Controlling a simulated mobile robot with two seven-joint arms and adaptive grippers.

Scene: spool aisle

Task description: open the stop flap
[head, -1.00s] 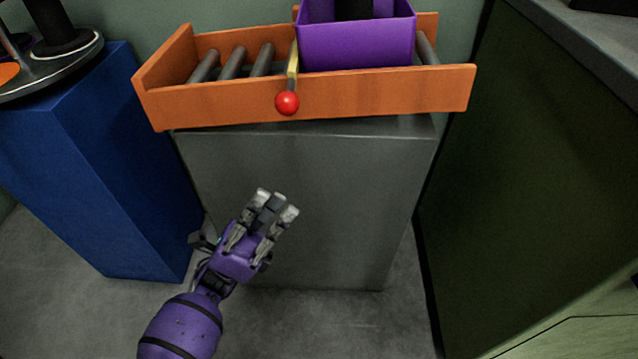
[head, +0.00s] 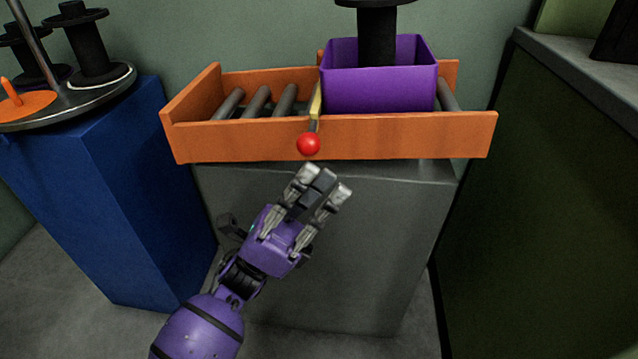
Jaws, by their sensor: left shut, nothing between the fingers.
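The stop flap is a thin yellow bar (head: 315,100) standing across the orange roller tray (head: 400,137), against the left side of the purple bin. Its short dark lever ends in a red ball knob (head: 308,144) in front of the tray's front wall. My left gripper (head: 322,182) is shut and empty. It appears just below the red knob in the head view, in front of the grey pedestal; I see a small gap between fingertips and knob. My right gripper is not in view.
A purple bin (head: 380,92) holding a black spool (head: 377,40) sits on the rollers right of the flap. Bare rollers (head: 257,102) lie left of it. A blue pedestal (head: 110,180) with a round spool stand is at left, a dark cabinet (head: 540,200) at right.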

